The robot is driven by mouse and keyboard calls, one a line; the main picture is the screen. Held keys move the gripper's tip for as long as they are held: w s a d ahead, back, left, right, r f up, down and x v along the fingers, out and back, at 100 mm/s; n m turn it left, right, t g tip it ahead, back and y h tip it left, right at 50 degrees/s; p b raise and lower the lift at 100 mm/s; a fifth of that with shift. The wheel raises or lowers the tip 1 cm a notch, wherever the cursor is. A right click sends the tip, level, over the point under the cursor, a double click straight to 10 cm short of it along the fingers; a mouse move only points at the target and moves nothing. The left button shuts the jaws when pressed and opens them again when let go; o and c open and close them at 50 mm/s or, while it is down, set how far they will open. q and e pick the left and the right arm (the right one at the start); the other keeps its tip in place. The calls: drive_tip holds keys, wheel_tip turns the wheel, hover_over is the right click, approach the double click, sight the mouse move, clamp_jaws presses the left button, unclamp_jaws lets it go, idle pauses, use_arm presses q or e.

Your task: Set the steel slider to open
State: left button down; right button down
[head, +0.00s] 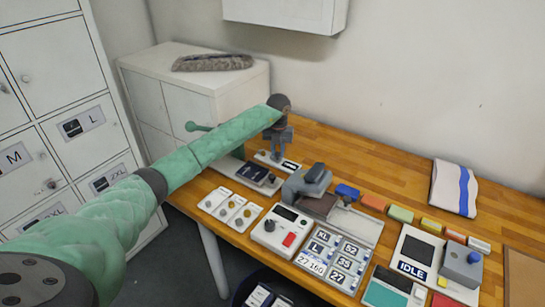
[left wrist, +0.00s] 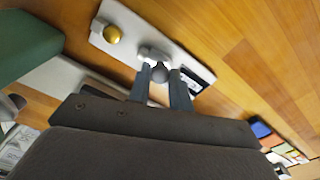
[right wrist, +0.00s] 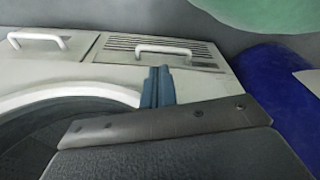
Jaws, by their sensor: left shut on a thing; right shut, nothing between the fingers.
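A brass knob (left wrist: 112,34) is at the plate's left end, and a dark label (left wrist: 197,82) is beside the slider, partly hidden by a finger. In the head view my left gripper (head: 277,156) is down at this plate (head: 291,166) near the desk's back; its fingers hide the slider there. The slider's setting cannot be read. My right gripper (right wrist: 158,86) is shut and empty, seen only in the right wrist view.
White lockers stand left. Near my right gripper is a pale panel with white handles (right wrist: 165,49).

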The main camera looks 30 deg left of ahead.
sight(279, 153)
use_arm(q)
drive_tip(key=shift+d+f, duration=0.1)
drive_tip(key=shift+d, duration=0.1)
drive_tip(key=c, duration=1.3)
unclamp_jaws()
drive_tip(key=shift+s+d, duration=0.1)
drive_tip(key=shift+o, duration=0.2)
use_arm(e)
drive_tip(key=shift+s+d, duration=0.1)
drive_tip(key=shift+d, duration=0.1)
use_arm(q)
drive_tip(key=shift+r, duration=0.2)
use_arm(e)
drive_tip(key=shift+r, duration=0.1)
use_arm(q)
drive_tip(key=shift+r, duration=0.25)
wheel_tip(279, 153, up, 6)
drive_tip(key=shift+p, duration=1.15)
drive_tip(key=shift+r, duration=0.55)
use_arm(e)
drive_tip(key=s+f, duration=0.1)
drive_tip(key=s, duration=0.1)
drive_tip(key=s+d+f, duration=0.1)
drive_tip(key=s, duration=0.1)
drive_tip(key=shift+d+f, duration=0.2)
drive_tip(key=shift+f, duration=0.2)
drive_tip(key=shift+w+d, duration=0.1)
